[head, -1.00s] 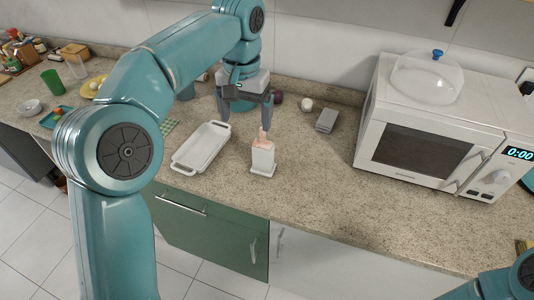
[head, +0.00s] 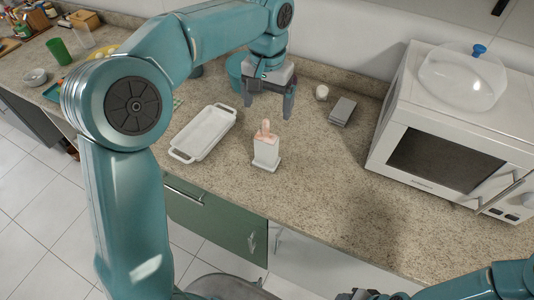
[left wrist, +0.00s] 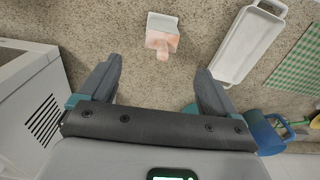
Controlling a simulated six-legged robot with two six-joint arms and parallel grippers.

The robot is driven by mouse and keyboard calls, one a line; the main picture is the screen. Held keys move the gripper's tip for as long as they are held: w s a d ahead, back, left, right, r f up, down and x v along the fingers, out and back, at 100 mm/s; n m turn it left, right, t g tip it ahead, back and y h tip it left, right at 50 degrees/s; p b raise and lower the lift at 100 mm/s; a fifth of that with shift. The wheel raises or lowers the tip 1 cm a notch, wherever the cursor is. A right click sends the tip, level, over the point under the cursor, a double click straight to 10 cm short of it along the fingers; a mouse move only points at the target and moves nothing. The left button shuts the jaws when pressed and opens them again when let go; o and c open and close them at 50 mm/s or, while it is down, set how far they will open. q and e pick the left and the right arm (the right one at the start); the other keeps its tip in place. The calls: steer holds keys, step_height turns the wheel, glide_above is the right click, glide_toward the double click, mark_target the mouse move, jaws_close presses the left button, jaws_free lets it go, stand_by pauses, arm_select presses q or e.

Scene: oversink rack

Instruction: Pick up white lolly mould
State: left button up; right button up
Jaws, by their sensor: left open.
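The white lolly mould (head: 266,152) stands upright on the speckled counter, with a pinkish lolly showing at its top. In the left wrist view the mould (left wrist: 161,24) lies beyond the fingertips, roughly centred between them. My left gripper (head: 268,110) is open and empty, pointing down behind the mould and apart from it. Its two fingers also show in the left wrist view (left wrist: 160,70). My right arm enters at the bottom right; only a dark bit of its end shows at the lower edge, so its jaws cannot be judged.
A white oven dish (head: 204,132) lies left of the mould. A white microwave (head: 440,150) with a clear dome (head: 463,80) on top stands at the right. A grey box (head: 342,111) and a small white round thing (head: 321,92) lie behind. The counter right of the mould is clear.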

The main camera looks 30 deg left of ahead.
arm_select(q)
glide_above(266, 136)
steer(key=f, duration=0.5)
steer(key=shift+w+d, duration=0.2)
steer(key=shift+w, duration=0.1)
steer(key=shift+a+f, duration=0.25)
steer(key=shift+f, duration=0.2)
steer(key=f, duration=0.2)
steer(key=f+p, duration=0.1)
steer(key=f, duration=0.2)
steer(key=shift+w+a, duration=0.15)
steer(key=shift+a, duration=0.05)
steer(key=shift+d+r, duration=0.1)
steer(key=shift+r, duration=0.05)
steer(key=shift+c, duration=0.3)
steer(key=c, duration=1.4)
